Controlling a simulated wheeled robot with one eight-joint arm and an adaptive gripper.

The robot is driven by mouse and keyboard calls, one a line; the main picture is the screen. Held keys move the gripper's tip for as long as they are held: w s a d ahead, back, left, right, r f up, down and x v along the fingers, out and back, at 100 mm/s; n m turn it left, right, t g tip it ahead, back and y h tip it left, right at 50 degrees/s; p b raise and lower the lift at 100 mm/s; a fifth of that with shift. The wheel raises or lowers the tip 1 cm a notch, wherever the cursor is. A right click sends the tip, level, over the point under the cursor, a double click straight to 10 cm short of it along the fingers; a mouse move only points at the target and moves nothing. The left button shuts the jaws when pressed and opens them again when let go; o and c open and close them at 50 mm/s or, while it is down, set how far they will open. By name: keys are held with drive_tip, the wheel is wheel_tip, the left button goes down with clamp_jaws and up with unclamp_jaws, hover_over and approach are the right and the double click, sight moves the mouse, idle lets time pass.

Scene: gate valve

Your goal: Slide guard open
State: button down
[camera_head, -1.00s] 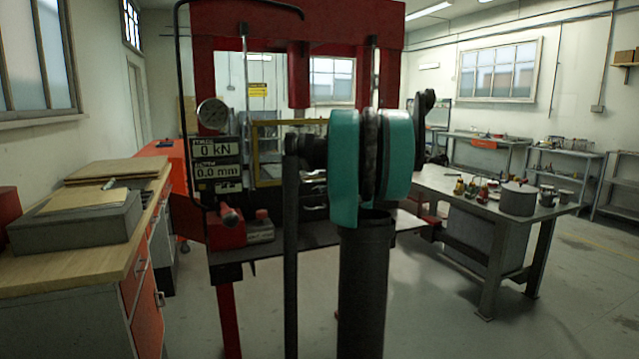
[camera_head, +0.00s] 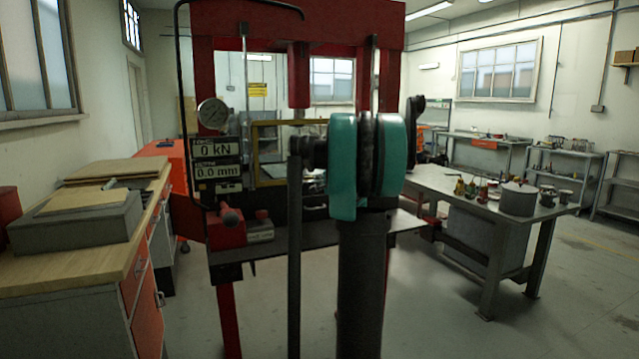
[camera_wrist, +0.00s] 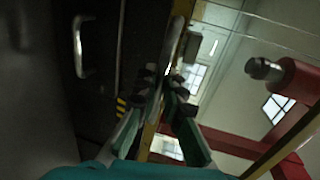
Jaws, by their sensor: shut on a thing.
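The guard (camera_head: 254,155) is a clear panel in a yellow frame at the front of the red press. Its left and top edges show in the head view; my arm hides its right side. In the wrist view, the yellow frame (camera_wrist: 149,138) runs beside a pale upright bar handle (camera_wrist: 176,38). My gripper (camera_wrist: 160,88) is shut on this handle, with one finger on each side of it. In the head view my gripper is hidden behind my arm.
The red press (camera_head: 225,60) carries a gauge (camera_head: 212,113) and a display (camera_head: 215,160). A wooden bench (camera_head: 60,265) stands at left. A metal table (camera_head: 455,190) with a pot (camera_head: 518,198) stands at right. Open floor lies front right.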

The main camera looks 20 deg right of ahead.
idle(0.3)
wheel_tip(320, 180, up, 24)
drive_tip(key=shift+r, duration=0.15)
idle(0.5)
drive_tip(key=c, duration=1.6)
unclamp_jaws()
drive_tip(key=v, duration=1.2)
